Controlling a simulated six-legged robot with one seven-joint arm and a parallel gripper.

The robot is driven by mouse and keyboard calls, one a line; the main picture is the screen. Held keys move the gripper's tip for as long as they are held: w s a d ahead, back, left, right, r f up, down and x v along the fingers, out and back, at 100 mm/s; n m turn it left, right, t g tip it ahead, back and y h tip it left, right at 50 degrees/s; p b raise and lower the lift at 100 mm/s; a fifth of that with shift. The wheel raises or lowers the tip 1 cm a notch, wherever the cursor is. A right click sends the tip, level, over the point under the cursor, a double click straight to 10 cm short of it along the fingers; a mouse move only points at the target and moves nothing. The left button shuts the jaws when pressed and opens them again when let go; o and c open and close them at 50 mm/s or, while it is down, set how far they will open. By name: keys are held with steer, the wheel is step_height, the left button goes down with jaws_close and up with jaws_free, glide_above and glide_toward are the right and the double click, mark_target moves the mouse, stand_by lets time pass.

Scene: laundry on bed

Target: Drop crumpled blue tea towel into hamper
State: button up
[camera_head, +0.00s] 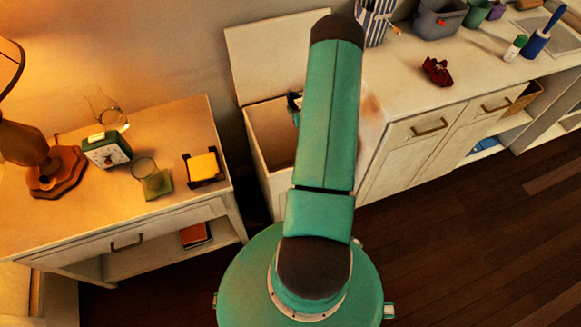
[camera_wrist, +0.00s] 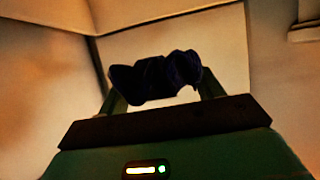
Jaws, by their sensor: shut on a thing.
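The crumpled towel (camera_wrist: 155,75) looks very dark blue in the wrist view and is bunched between the two fingers. My gripper (camera_wrist: 162,90) is shut on it. The pale hamper (camera_head: 268,180) stands behind my arm in the head view, with its lid (camera_head: 270,62) raised against the wall. My gripper is mostly hidden behind my arm there; a small dark and teal bit shows at the hamper's opening. Pale walls meeting at a corner surround the towel in the wrist view. I cannot tell how deep it hangs.
At right, a counter (camera_head: 400,95) holds a dark red crumpled item (camera_head: 437,71) and several containers. Dark floor (camera_head: 450,230) is clear at lower right.

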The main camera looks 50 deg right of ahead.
step_height(320, 180, down, 4)
steer(key=shift+s+f, duration=0.15)
stand_by(0.3)
steer(key=o, duration=1.1)
steer(key=v, duration=1.3)
steer(key=shift+s, duration=0.35)
steer(key=shift+a, duration=0.1)
